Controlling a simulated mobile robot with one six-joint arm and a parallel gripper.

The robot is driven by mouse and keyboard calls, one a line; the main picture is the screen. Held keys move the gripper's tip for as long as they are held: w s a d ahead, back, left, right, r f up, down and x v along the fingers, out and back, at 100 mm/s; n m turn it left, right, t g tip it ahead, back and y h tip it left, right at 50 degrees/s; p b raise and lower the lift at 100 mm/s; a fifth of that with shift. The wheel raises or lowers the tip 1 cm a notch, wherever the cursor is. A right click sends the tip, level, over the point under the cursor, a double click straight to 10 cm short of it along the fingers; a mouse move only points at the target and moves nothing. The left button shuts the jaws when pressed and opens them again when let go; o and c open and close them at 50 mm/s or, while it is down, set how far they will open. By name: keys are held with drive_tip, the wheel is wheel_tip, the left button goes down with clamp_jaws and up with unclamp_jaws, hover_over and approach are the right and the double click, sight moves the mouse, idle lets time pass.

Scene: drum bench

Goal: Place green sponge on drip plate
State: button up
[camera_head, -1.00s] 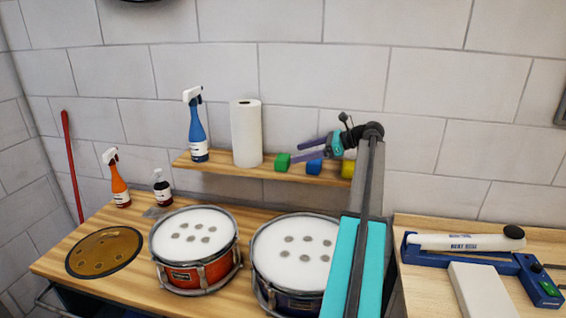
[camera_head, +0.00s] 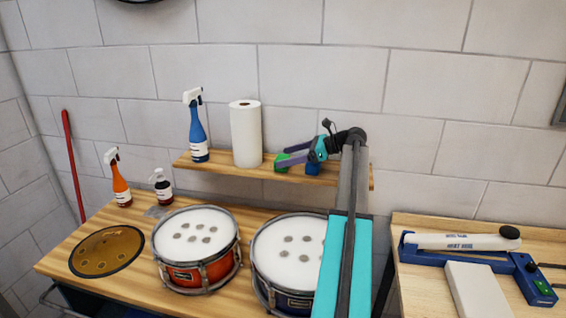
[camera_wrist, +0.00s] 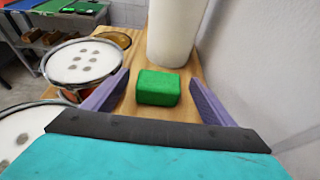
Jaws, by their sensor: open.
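The green sponge (camera_head: 281,157) is on the wooden wall shelf, right of the paper towel roll. It also shows as a green block in the wrist view (camera_wrist: 159,87). My gripper (camera_head: 286,158) is open, with its purple fingers pointing left along the shelf. In the wrist view my fingers (camera_wrist: 159,78) are on either side of the sponge, with visible gaps on both sides. The drip plate appears to be the round amber plate with dark holes (camera_head: 106,251) at the bench's left end. It shows partly at the top of the wrist view (camera_wrist: 118,39).
A paper towel roll (camera_head: 246,134) and a blue spray bottle (camera_head: 198,137) stand left of the sponge. A blue sponge (camera_head: 313,169) sits partly under my gripper. Two drums (camera_head: 195,242), an orange spray bottle (camera_head: 120,188) and a dark bottle (camera_head: 163,189) stand on the bench.

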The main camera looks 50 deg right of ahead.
idle(0.3)
drive_tip(key=c, duration=1.2)
drive_tip(key=shift+r, duration=0.2)
drive_tip(key=shift+r+b, duration=0.9)
drive_tip(key=shift+r, duration=0.5)
drive_tip(key=shift+s+a+r, duration=0.1)
drive_tip(key=shift+a+r, duration=0.05)
drive_tip(key=shift+a, duration=0.05)
drive_tip(key=s+a+b, duration=0.2)
drive_tip(key=s+a, duration=0.2)
drive_tip(key=a, duration=0.2)
drive_tip(key=s+a+r+b, duration=0.1)
drive_tip(key=s+a+b, duration=0.1)
drive_tip(key=s+a, duration=0.2)
drive_tip(key=shift+a+r, duration=0.3)
drive_tip(key=shift+a, duration=1.45)
